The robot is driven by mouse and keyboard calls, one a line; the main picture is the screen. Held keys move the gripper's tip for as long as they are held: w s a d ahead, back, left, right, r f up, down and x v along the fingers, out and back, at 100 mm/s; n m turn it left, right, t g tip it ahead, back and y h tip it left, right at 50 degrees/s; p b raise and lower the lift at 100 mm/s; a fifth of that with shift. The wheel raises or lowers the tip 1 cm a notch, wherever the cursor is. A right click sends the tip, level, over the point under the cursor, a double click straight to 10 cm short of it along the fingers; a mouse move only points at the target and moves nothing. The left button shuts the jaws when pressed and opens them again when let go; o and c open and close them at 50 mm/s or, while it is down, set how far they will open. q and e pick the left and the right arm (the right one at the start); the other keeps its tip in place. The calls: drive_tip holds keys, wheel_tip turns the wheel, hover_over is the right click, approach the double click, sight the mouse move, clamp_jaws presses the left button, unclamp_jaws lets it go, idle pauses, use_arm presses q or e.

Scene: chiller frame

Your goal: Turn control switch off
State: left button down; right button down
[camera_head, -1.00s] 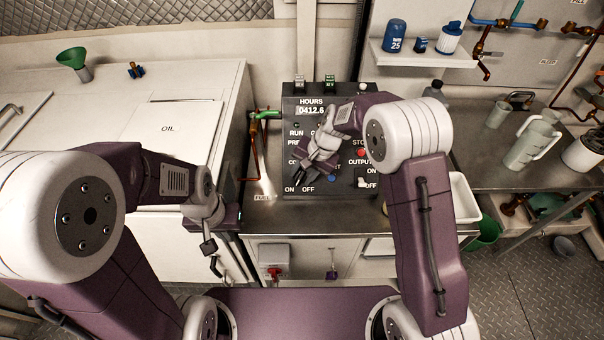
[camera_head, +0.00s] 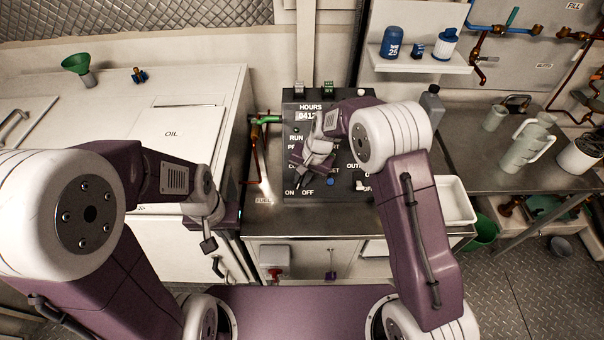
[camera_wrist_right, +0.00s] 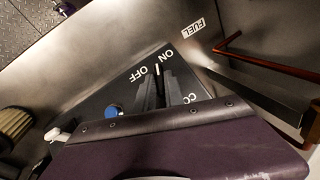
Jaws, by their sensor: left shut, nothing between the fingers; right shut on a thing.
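The dark control panel (camera_head: 345,187) stands on the metal counter, with white lettering. Its control switch sits by the ON and OFF labels at the lower left. My right gripper (camera_head: 299,182) reaches down onto that spot and hides most of the switch. In the right wrist view the gripper (camera_wrist_right: 166,88) is shut between the ON and OFF labels, with a thin pale tip showing at the fingers. Which way the switch points is not clear. My left gripper (camera_head: 209,244) is shut and empty in front of the counter's left end, away from the panel.
A blue knob (camera_wrist_right: 113,110) and a white switch (camera_wrist_right: 60,132) are near my right gripper. Copper pipe (camera_wrist_right: 270,65) runs left of the panel in the head view. A white bin (camera_head: 455,203) stands right. A shelf (camera_head: 420,62) hangs above.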

drive_tip(key=n+h+p, duration=0.1)
drive_tip(key=n+p, duration=0.1)
drive_tip(key=p, duration=0.1)
drive_tip(key=shift+a+r+g+h, duration=0.2)
drive_tip(key=shift+r+g+h, duration=0.1)
drive_tip(key=shift+h, duration=0.1)
drive_tip(key=shift+a+f+n+h+p, duration=0.2)
drive_tip(key=shift+n+h+p, duration=0.2)
drive_tip(key=shift+n+h, duration=0.2)
drive_tip(key=shift+f+n+h, duration=0.15)
drive_tip(key=shift+n+h, duration=0.75)
drive_tip(key=shift+n, duration=0.1)
use_arm(q)
drive_tip(key=shift+r+b, duration=0.6)
drive_tip(key=shift+r, duration=1.25)
use_arm(e)
drive_tip(key=shift+a+n+h, duration=0.2)
drive_tip(key=shift+n+h, duration=0.8)
drive_tip(key=shift+n, duration=0.1)
drive_tip(key=shift+t, duration=0.4)
drive_tip(key=c, duration=1.4)
unclamp_jaws()
drive_tip(key=shift+c, duration=0.2)
